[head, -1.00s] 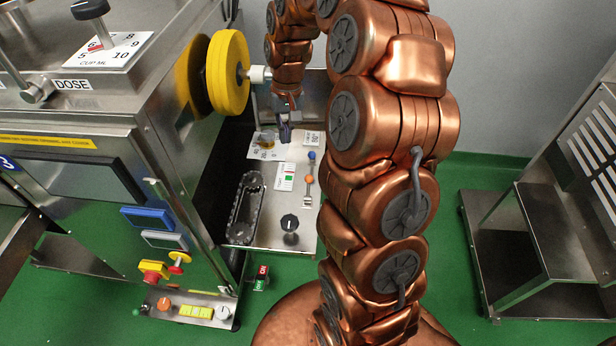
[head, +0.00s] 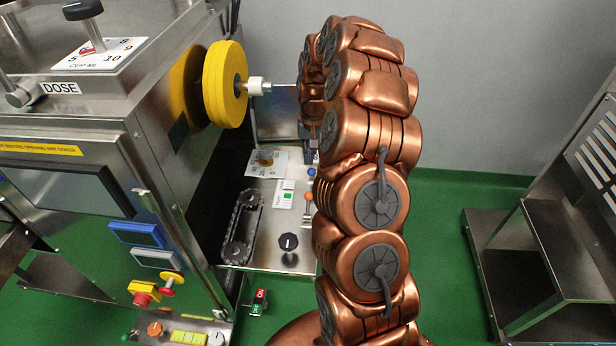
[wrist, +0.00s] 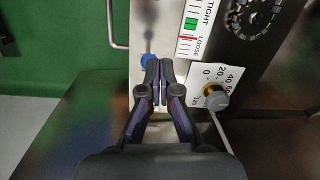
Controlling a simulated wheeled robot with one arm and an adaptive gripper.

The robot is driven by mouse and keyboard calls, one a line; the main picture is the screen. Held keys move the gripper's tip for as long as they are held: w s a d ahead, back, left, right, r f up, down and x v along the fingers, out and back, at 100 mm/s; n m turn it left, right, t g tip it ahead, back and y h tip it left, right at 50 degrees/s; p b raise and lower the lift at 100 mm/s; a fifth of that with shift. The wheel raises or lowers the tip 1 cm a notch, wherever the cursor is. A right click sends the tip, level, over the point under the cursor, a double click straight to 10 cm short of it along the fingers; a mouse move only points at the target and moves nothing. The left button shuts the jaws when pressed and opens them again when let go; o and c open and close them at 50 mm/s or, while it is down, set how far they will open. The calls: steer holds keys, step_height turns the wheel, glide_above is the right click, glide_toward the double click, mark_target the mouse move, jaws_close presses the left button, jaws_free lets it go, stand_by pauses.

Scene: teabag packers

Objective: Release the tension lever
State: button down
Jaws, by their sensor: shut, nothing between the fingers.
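The tension panel is the metal plate with a white TIGHT–LOOSE scale (head: 286,194), which also shows in the wrist view (wrist: 194,28). The scale has a green block and a red line near LOOSE. Beside it is a lever with a blue ball (head: 312,173); the ball also shows in the wrist view (wrist: 148,61). An orange ball (head: 307,197) sits nearer in the head view. My gripper (wrist: 160,66) is shut and empty, its fingertips right beside the blue ball; I cannot tell whether they touch. In the head view my arm hides part of the panel.
A dial with a round knob (wrist: 215,97) lies right of the fingers. A chain (head: 242,228) and a black knob (head: 288,242) are on the same panel. A yellow wheel (head: 224,84) juts from the machine at left.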

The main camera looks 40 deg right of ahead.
mark_target(308, 204)
steer(key=f, duration=0.6)
steer(key=a+f, duration=0.1)
steer(key=f, duration=0.2)
steer(key=shift+s+f, duration=0.15)
steer(key=shift+f, duration=0.1)
steer(key=shift+s+a+r, duration=0.25)
steer(key=shift+s+a, duration=0.05)
steer(key=shift+s, duration=0.25)
steer(key=shift+s+a+r, duration=0.25)
steer(key=shift+s+a, duration=0.05)
steer(key=shift+s, duration=0.2)
steer(key=shift+s+a+r, duration=0.25)
steer(key=shift+s+a, duration=0.05)
steer(key=shift+s, duration=0.25)
steer(key=shift+s+a+b, duration=0.15)
steer(key=shift+b, duration=0.2)
